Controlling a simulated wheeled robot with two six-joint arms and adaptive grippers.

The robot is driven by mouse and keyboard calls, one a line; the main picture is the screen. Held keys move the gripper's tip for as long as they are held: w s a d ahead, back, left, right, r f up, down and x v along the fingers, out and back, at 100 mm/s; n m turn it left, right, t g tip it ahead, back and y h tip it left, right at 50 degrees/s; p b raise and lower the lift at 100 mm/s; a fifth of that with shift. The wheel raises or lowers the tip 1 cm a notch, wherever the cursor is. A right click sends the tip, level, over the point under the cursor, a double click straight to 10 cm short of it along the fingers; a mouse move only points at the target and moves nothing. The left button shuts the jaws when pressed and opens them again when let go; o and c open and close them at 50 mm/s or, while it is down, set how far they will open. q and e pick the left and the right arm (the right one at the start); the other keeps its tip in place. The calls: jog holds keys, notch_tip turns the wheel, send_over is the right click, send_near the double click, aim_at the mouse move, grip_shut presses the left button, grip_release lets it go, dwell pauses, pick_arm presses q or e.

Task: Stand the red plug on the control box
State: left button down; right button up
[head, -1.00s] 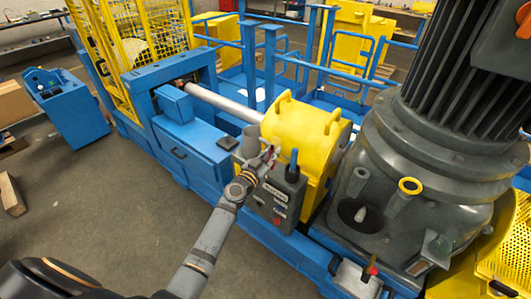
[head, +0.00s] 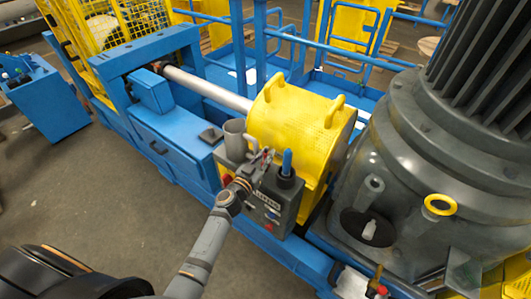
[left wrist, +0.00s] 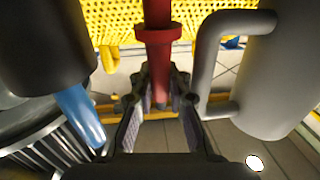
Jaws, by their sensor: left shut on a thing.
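The red plug (left wrist: 158,50) is between the fingers of my left gripper (left wrist: 158,88) in the left wrist view. It is a red rod with a wider collar. In the head view my left gripper (head: 262,162) is over the top of the grey control box (head: 268,207), between a grey mug and a dark holder with a blue handle. The plug is barely visible there; I cannot tell whether it touches the box. My right gripper is not in view.
The grey mug (head: 235,140) stands close on one side of the gripper. The dark holder (head: 285,179) with its blue handle (head: 287,162) is close on the other. A yellow guard (head: 300,115) rises behind. The large grey motor housing (head: 415,170) is at right.

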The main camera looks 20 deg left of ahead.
pick_arm(q)
jog(key=shift+w+f, duration=0.1)
jog(key=shift+w, duration=0.05)
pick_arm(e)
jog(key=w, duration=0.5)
pick_arm(q)
jog(key=c, duration=1.6)
grip_release()
jog(key=shift+s, duration=0.3)
jog(key=shift+c, duration=0.2)
jog(key=shift+o, duration=0.2)
jog(key=shift+r, duration=0.2)
jog(key=shift+f, duration=0.1)
jog(key=shift+s+a+f, duration=0.1)
jog(key=shift+s, duration=0.3)
jog(key=b+v, duration=0.2)
jog(key=v, duration=0.2)
jog(key=shift+f, duration=0.15)
jog(key=b+v, duration=0.3)
jog(key=v, duration=0.4)
jog(key=shift+r, duration=0.35)
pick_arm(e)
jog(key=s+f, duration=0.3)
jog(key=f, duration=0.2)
pick_arm(q)
jog(key=shift+s, duration=0.1)
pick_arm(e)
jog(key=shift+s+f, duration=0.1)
